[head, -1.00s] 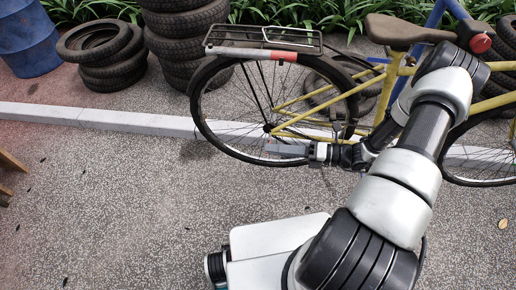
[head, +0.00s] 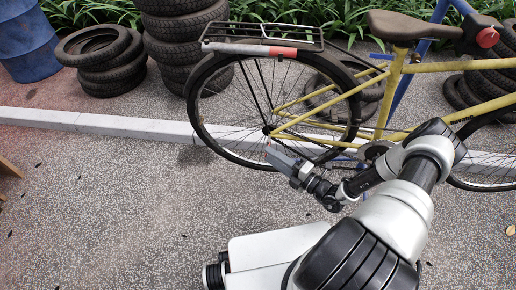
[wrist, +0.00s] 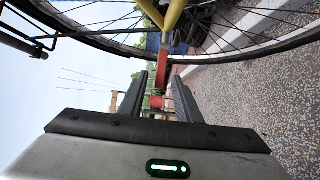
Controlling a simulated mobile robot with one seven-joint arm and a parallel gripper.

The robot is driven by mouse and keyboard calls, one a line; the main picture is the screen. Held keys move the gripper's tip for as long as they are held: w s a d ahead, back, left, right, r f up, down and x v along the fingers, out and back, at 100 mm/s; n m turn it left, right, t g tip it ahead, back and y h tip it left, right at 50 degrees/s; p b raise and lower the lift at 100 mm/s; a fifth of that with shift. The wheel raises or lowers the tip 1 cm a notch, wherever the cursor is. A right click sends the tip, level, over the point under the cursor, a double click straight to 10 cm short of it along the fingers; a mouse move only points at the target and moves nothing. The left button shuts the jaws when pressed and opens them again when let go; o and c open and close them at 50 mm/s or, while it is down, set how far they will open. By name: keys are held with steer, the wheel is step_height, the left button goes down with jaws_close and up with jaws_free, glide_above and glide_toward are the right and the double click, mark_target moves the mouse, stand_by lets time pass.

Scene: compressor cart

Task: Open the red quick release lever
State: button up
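The red quick release lever (wrist: 162,66) hangs near the yellow frame end (wrist: 173,16) in the wrist view. It lies in line with the gap between the two dark fingers of my gripper (wrist: 160,80). The fingers stand apart, with no clear contact on the lever. In the head view my gripper (head: 272,152) points at the rear wheel (head: 202,112) of the yellow bicycle (head: 400,88), just below its hub (head: 268,130). The lever is too small or hidden to make out there.
A pale kerb (head: 100,122) runs behind the bicycle. Stacked tires (head: 186,40), lower tires (head: 98,62) and a blue barrel (head: 24,40) stand behind it. A rear rack (head: 262,36) sits over the wheel. The pavement (head: 130,200) in front is mostly clear.

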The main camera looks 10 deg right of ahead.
steer(key=x, duration=0.6)
steer(key=shift+w+a, duration=0.25)
steer(key=shift+a, duration=0.05)
